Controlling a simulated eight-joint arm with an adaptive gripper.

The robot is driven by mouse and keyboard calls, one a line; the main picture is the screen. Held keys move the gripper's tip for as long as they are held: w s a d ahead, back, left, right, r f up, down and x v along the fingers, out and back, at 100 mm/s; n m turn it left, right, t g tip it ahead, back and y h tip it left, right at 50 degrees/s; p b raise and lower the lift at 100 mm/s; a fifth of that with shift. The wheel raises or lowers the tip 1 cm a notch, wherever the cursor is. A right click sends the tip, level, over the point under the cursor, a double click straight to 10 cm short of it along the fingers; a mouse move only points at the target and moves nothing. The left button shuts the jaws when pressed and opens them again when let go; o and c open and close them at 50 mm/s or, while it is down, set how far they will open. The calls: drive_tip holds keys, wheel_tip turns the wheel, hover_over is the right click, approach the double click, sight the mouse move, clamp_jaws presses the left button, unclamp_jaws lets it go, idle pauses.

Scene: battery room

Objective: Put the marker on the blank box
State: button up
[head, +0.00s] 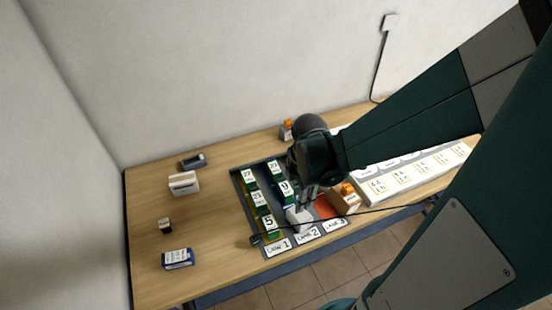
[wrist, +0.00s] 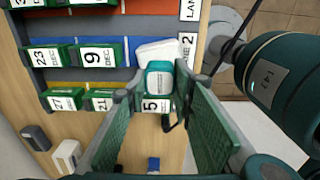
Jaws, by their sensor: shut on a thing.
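My gripper (head: 300,200) is low over the front of the dark rack (head: 238,180), by the lane 2 label. In the wrist view its fingers (wrist: 153,85) stand either side of a small teal-and-white thing (wrist: 160,77), which I take to be held; I cannot tell if it is the marker. A plain white box (wrist: 155,50) lies just beyond it, and also shows under the fingers in the head view (head: 298,219). I see no writing on it. The green box marked 5 (wrist: 155,104) is close beside it in lane 1.
Green dated boxes stand in lanes 1 and 2, including the one marked 9 (wrist: 93,55). An orange-topped box (head: 345,200) is close right of the gripper. A thin black cable (head: 385,209) crosses the rack's front. The table's left holds a blue-and-white box (head: 177,259) and free wood.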

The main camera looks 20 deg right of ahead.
drive_tip(key=shift+f, duration=0.55)
drive_tip(key=shift+f, duration=0.1)
drive_tip(key=shift+f+b, duration=0.3)
drive_tip(key=shift+f, duration=1.5)
drive_tip(key=shift+f, duration=0.15)
drive_tip(key=o, duration=0.9)
drive_tip(key=shift+r, duration=0.2)
drive_tip(key=shift+r+p, duration=0.75)
drive_tip(key=shift+r, duration=5.25)
drive_tip(key=shift+a+r, duration=0.1)
